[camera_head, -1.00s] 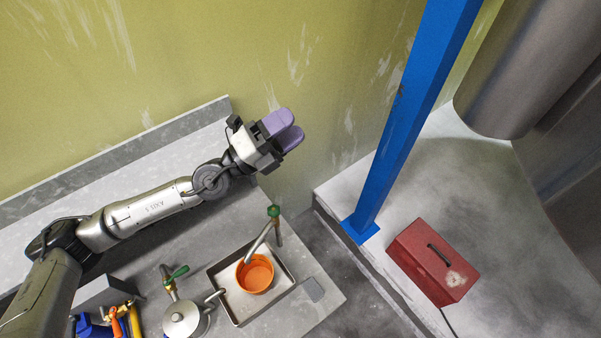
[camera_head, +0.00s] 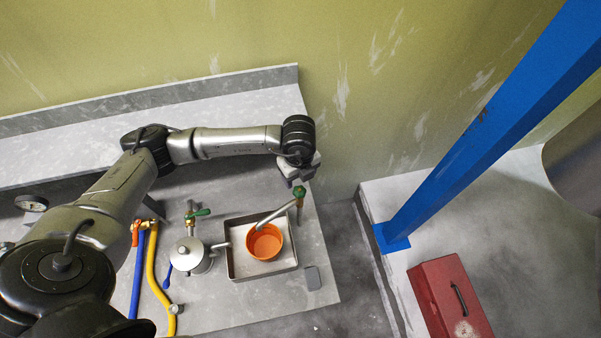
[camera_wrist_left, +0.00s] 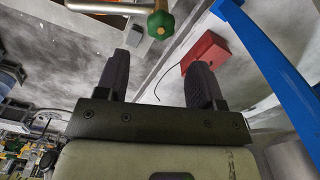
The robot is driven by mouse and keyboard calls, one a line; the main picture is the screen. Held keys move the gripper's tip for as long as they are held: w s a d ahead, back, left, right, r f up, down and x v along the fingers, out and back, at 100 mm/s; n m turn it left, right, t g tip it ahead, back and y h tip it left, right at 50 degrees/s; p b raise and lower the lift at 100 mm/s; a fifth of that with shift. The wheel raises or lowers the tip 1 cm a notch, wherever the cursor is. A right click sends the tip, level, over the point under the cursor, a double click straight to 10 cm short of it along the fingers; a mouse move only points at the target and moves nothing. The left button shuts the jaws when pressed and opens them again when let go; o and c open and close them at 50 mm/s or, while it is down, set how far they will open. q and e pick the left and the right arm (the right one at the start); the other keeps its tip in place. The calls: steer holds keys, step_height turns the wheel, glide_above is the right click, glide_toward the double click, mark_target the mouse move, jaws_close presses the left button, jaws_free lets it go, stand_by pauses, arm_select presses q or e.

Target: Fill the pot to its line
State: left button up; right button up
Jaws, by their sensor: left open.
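The orange pot (camera_head: 265,243) stands upright in a shallow metal tray (camera_head: 236,268). A metal spout (camera_head: 275,212) reaches over it from a tap with a green knob (camera_head: 300,191). The fill line and the level inside cannot be made out. My left gripper (camera_head: 303,176) is just above and behind the green knob, its fingers mostly hidden by my wrist. In the left wrist view the gripper (camera_wrist_left: 162,68) is open and empty. The green knob (camera_wrist_left: 160,22) shows beyond its fingertips, not between them. My right gripper is out of view.
A lidded metal vessel (camera_head: 190,256) and a second green-handled tap (camera_head: 197,213) stand left of the tray. Blue and yellow hoses (camera_head: 152,270) lie further left. A blue post (camera_head: 470,140) and red toolbox (camera_head: 450,298) are at the right. A grey pad (camera_head: 313,278) lies right of the tray.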

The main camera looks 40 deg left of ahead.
mark_target(300, 190)
arm_select(q)
steer(key=shift+f+n, duration=0.2)
steer(key=shift+n, duration=0.3)
steer(key=shift+f+b, duration=0.4)
steer(key=shift+b, duration=0.05)
step_height(300, 190, down, 8)
steer(key=b, duration=0.5)
steer(key=shift+b, duration=0.35)
steer(key=shift+r, duration=0.15)
steer(key=shift+c, duration=0.4)
steer(key=c, duration=0.5)
